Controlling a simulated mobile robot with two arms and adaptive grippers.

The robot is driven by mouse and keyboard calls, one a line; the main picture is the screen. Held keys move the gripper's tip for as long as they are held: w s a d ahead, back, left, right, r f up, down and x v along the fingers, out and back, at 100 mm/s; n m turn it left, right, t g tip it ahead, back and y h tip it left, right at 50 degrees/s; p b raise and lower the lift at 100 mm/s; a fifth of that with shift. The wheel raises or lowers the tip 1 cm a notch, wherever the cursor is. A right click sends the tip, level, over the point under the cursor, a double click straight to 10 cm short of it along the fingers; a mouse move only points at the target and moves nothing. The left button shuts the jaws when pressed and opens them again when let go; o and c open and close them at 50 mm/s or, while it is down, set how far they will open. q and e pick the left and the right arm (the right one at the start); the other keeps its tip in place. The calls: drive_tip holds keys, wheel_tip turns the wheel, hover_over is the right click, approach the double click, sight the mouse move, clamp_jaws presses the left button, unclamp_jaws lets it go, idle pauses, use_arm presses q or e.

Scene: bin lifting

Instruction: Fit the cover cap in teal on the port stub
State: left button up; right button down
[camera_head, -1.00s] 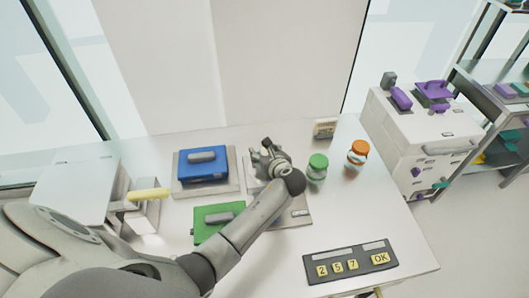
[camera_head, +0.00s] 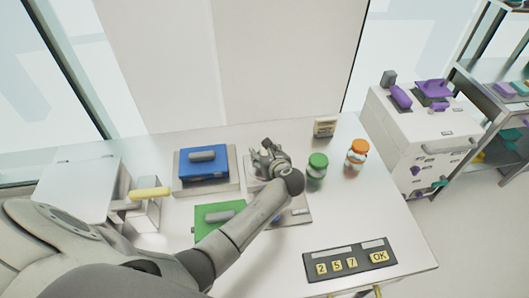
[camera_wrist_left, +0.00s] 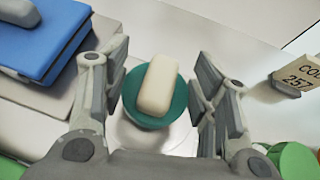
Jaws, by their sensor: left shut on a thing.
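The teal cover cap (camera_wrist_left: 155,108), a round disc with a cream block-shaped grip (camera_wrist_left: 159,85), is between the fingers of my left gripper (camera_wrist_left: 158,92) in the left wrist view. The gripper is shut on it. A white round part (camera_wrist_left: 160,138), which looks like the port stub, shows just under the cap; I cannot tell whether the cap touches it. In the head view my left gripper (camera_head: 263,155) is over the grey plate behind the green block, and the hand hides the cap. My right gripper is not in view.
A blue block (camera_head: 203,167) on a grey plate and a green block (camera_head: 212,228) lie left of the hand. A green-lidded jar (camera_head: 317,168) stands close on the right, with an orange-lidded jar (camera_head: 357,154) beyond. A keypad panel (camera_head: 350,260) lies in front.

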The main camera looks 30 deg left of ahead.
sight(265, 153)
use_arm(q)
drive_tip(key=shift+f, duration=0.2)
idle(0.7)
drive_tip(key=o, duration=1.1)
drive_tip(key=o, duration=0.4)
drive_tip(key=shift+o, duration=0.2)
drive_tip(key=shift+p, duration=0.3)
wheel_tip(265, 153, up, 2)
drive_tip(key=p, duration=0.2)
drive_tip(key=shift+r+p, duration=0.15)
drive_tip(key=shift+p, duration=0.2)
drive_tip(key=shift+r, duration=2.1)
drive_tip(key=shift+d+f, duration=0.1)
